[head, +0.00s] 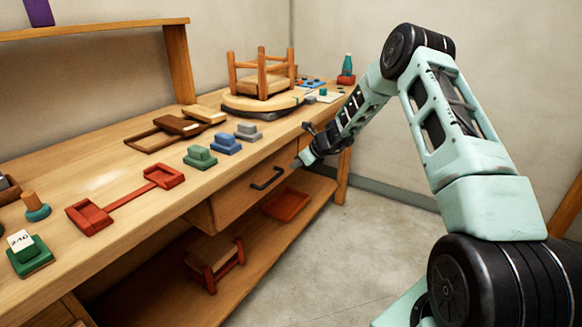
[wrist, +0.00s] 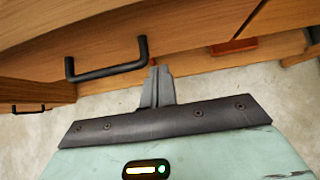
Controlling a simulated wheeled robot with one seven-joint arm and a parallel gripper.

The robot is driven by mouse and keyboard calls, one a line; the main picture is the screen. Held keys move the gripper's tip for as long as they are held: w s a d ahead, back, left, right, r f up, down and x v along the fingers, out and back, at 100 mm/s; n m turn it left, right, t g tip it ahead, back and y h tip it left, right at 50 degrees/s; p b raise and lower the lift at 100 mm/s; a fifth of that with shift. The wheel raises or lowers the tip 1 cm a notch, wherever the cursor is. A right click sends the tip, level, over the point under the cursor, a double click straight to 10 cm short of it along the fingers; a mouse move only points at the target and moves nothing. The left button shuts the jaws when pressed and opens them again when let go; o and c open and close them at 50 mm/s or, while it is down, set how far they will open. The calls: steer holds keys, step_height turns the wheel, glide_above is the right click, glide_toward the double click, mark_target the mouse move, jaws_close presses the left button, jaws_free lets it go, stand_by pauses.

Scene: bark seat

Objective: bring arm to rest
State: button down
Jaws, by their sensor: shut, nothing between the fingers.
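My arm reaches in from the right of the head view, bent high at its elbow. My gripper (head: 299,162) points down and left, just off the front of the wooden workbench (head: 120,155). In the wrist view its two grey fingers (wrist: 160,72) are together with nothing between them. The black drawer handle (head: 267,178) is close by; in the wrist view the handle (wrist: 108,70) lies left of the fingertips, and the fingers look apart from it. The drawer (head: 240,195) appears closed.
A stool (head: 262,85) stands upside down on a round turntable (head: 250,105). Red trays (head: 90,217), coloured blocks (head: 200,157) and a green bottle (head: 347,66) are on the bench. A red tray (head: 286,204) and small stool (head: 213,260) sit on the lower shelf. The floor (head: 340,255) is clear.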

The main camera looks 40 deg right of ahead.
steer(key=v, duration=0.8)
steer(key=shift+s, duration=0.15)
steer(key=shift+f, duration=0.15)
steer(key=s+a+r+n+g+y+p, duration=0.15)
steer(key=s+a+r+n, duration=0.35)
steer(key=a, duration=0.6)
steer(key=s+a+r+n+g+p, duration=0.2)
steer(key=s+a+r+n, duration=0.2)
steer(key=a+n, duration=0.5)
steer(key=s+a+r+n+g+y+p, duration=0.15)
steer(key=s+a+r+n, duration=0.25)
steer(key=a, duration=0.9)
steer(key=s+a+r+n+g+h+p, duration=0.1)
steer(key=s+a+r+n+g+p, duration=0.1)
steer(key=s+a+n, duration=0.45)
steer(key=s+a+r+n+g+h+p, duration=0.1)
steer(key=s+a+r+n+h, duration=0.2)
steer(key=s, duration=0.6)
steer(key=s+d+r+n+h+p, duration=0.2)
steer(key=s+d+n, duration=0.1)
steer(key=s+n, duration=0.8)
steer(key=shift+s, duration=0.95)
